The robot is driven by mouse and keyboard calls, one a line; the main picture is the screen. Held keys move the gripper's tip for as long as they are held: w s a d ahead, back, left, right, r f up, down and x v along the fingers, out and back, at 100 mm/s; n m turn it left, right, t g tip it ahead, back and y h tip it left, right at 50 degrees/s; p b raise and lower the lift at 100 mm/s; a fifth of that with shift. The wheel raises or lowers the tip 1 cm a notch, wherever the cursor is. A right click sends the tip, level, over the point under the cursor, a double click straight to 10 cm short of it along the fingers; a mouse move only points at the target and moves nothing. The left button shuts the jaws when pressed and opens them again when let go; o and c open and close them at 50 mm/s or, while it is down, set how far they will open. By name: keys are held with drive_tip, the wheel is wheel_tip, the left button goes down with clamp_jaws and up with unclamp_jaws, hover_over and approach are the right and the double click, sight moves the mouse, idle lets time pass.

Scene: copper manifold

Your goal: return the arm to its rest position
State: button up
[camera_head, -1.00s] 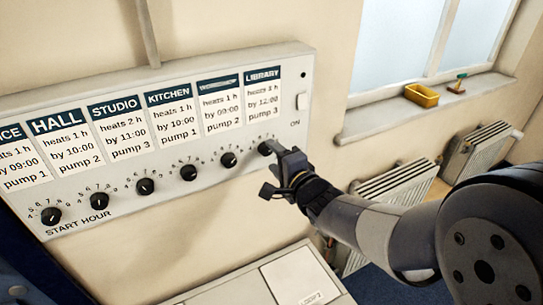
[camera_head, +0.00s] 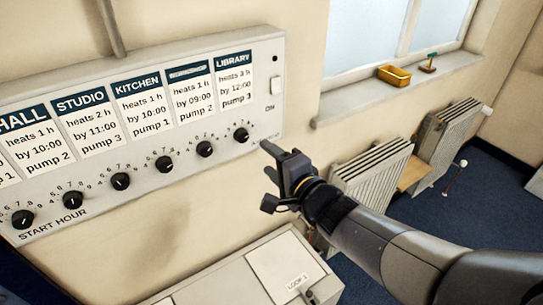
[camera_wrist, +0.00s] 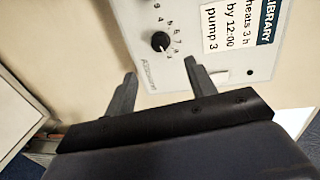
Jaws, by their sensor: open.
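My gripper (camera_head: 270,161) is open and empty, held off the wall just below and right of the library dial (camera_head: 241,134). In the wrist view my gripper (camera_wrist: 160,75) shows two fingers spread apart, with the library dial (camera_wrist: 160,41) beyond them and not touched. My arm reaches in from the lower right of the head view.
The wall control panel (camera_head: 262,50) carries labelled cards above a row of black dials. Below it is a pale cabinet (camera_head: 215,275). To the right are radiators (camera_head: 370,172), and a window sill (camera_head: 350,100) with a yellow tray (camera_head: 394,75).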

sight(244, 138)
drive_tip(key=shift+w+a, duration=0.1)
drive_tip(key=x, duration=1)
drive_tip(key=shift+w+a+p, duration=0.15)
drive_tip(key=shift+w+p, duration=0.1)
drive_tip(key=shift+p, duration=0.15)
